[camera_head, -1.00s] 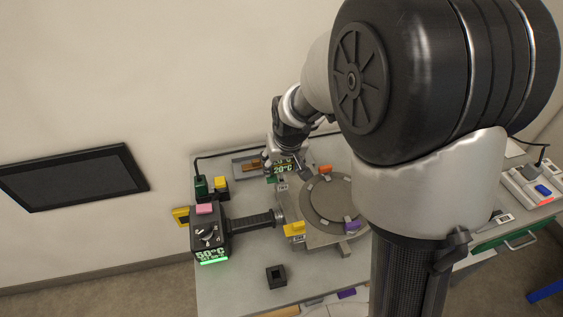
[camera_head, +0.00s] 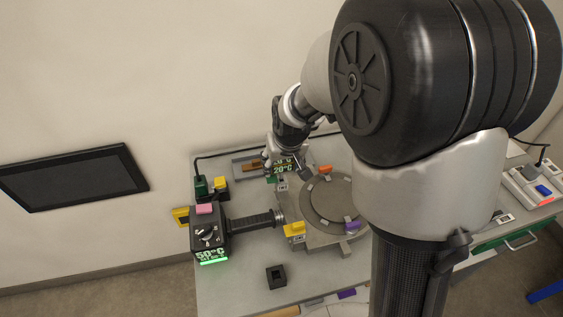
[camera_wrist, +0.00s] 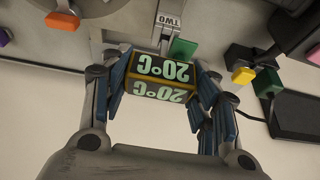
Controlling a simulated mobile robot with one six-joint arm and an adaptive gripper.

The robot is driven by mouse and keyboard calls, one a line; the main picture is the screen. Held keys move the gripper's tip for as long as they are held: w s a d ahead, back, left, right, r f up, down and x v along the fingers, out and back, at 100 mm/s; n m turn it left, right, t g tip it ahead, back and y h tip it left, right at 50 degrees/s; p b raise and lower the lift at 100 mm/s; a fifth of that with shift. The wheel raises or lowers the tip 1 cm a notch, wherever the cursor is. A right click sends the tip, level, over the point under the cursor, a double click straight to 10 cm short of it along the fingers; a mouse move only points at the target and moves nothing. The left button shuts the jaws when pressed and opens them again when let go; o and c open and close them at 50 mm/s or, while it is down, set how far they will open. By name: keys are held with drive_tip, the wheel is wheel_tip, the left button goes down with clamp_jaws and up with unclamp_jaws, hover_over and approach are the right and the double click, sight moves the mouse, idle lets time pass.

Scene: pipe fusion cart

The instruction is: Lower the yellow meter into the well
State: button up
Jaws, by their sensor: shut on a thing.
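The meter (camera_wrist: 160,76) is a dark box with yellow edges and a "20°C" display in pale green digits. My gripper (camera_wrist: 163,84) is shut on it, with a blue-padded finger at each side. In the head view the meter (camera_head: 284,168) shows behind the round plate, with my gripper (camera_head: 270,156) at its upper left. A green block (camera_wrist: 182,50) and a plate marked "TWO" (camera_wrist: 168,20) are close beyond the meter in the wrist view. I cannot make out the well's opening or whether the meter touches anything below.
A small black open box (camera_head: 276,276) sits in front. A grey tray (camera_head: 240,167) lies near the wall.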

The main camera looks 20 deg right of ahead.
drive_tip(key=shift+f+b, duration=0.85)
drive_tip(key=shift+f, duration=0.2)
drive_tip(key=o, duration=1.2)
drive_tip(key=shift+c, duration=0.2)
drive_tip(key=shift+r, duration=0.15)
drive_tip(key=v, duration=1.2)
